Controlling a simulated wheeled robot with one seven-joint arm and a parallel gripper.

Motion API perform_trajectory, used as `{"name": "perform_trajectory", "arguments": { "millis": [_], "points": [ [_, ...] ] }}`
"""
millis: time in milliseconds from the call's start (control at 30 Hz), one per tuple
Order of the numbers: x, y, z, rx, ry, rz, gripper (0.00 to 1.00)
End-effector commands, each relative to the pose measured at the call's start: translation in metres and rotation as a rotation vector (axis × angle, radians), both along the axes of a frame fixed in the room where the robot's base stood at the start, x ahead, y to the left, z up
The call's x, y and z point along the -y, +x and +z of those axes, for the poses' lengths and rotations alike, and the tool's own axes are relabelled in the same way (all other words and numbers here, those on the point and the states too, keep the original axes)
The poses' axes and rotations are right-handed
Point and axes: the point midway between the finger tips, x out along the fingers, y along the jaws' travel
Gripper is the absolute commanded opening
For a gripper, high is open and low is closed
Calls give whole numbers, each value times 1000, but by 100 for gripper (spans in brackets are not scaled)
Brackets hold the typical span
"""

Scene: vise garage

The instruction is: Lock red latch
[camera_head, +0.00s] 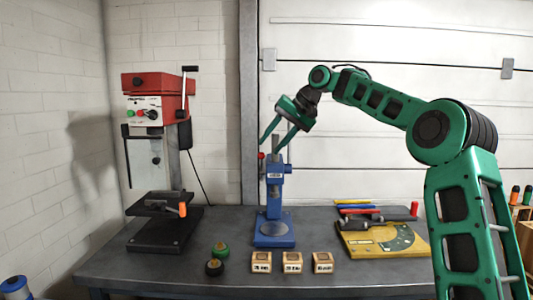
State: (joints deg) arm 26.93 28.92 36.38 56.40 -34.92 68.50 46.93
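A long red handle (358,211) lies at the right of the workbench, below a blue bar and a yellow bar, and it may be the red latch. Its mechanism is too small to make out, so I cannot tell whether it is locked. My gripper (270,146) is open and empty, pointing down, with its two green fingers apart. It is above the blue press (275,205), up and left of the red handle. One finger overlaps the top of the press in this view, and I cannot tell whether they touch.
The grey workbench (200,272) holds a red drill press (158,90) at left, green and black knobs (220,250), three small wooden blocks (292,262) in front, and a yellow board (410,240) at right. The bench front between blocks and board is clear.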

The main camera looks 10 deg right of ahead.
Motion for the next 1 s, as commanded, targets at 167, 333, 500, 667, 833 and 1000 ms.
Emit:
{"name": "perform_trajectory", "arguments": {
  "millis": [167,333,500,667,833,1000],
  "points": [
    [18,-12,27,1,0,-2,38],
    [29,-20,43,0,0,-1,38],
    [34,-24,50,0,0,-2,38],
    [34,-24,51,-1,0,-2,38],
    [33,-25,50,-2,-3,-1,38],
    [23,-38,32,-35,-63,-2,38]
  ]
}}
